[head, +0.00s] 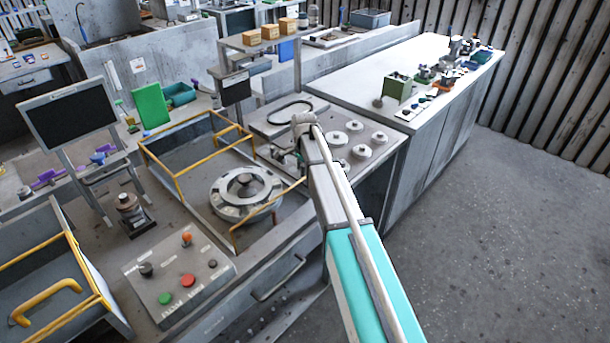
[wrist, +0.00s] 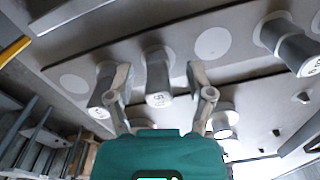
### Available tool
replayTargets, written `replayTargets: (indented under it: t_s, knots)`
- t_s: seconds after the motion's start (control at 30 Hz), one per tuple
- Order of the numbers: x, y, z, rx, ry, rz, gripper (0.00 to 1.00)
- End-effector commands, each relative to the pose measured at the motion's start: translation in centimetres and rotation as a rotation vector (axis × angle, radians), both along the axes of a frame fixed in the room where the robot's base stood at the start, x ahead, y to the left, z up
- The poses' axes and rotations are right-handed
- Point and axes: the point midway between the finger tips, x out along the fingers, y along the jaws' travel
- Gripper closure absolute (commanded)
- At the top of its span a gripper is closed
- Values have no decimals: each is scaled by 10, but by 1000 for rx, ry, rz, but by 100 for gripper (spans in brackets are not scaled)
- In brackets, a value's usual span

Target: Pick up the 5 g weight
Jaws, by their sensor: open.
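A small grey cylindrical weight (wrist: 158,82) shows in the middle of the wrist view; its end carries a small mark that I cannot read for sure, so I cannot confirm it is the 5 g weight. My gripper (wrist: 159,75) is open, with one finger on each side of this weight in the picture. I see no finger pressing on it. Another weight (wrist: 103,96) is close by the left finger, and one (wrist: 222,122) is partly behind the right finger. In the head view my arm hides most of my gripper.
A larger weight (wrist: 290,46) stands at the right of the wrist view. Pale round spots (wrist: 212,43) mark the grey plate. In the head view, several round weights (head: 362,152) stand right of my arm. A yellow-railed bin (head: 190,160) and round fixture (head: 246,190) lie left.

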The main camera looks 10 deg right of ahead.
Motion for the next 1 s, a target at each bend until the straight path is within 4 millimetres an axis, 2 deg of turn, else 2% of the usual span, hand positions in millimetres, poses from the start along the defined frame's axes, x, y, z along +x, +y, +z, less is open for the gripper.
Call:
replayTargets:
  t_s: [0.7,1.0]
  knots:
    - [0,0,-4,0,0,0,31]
    - [0,0,-4,0,0,0,87]
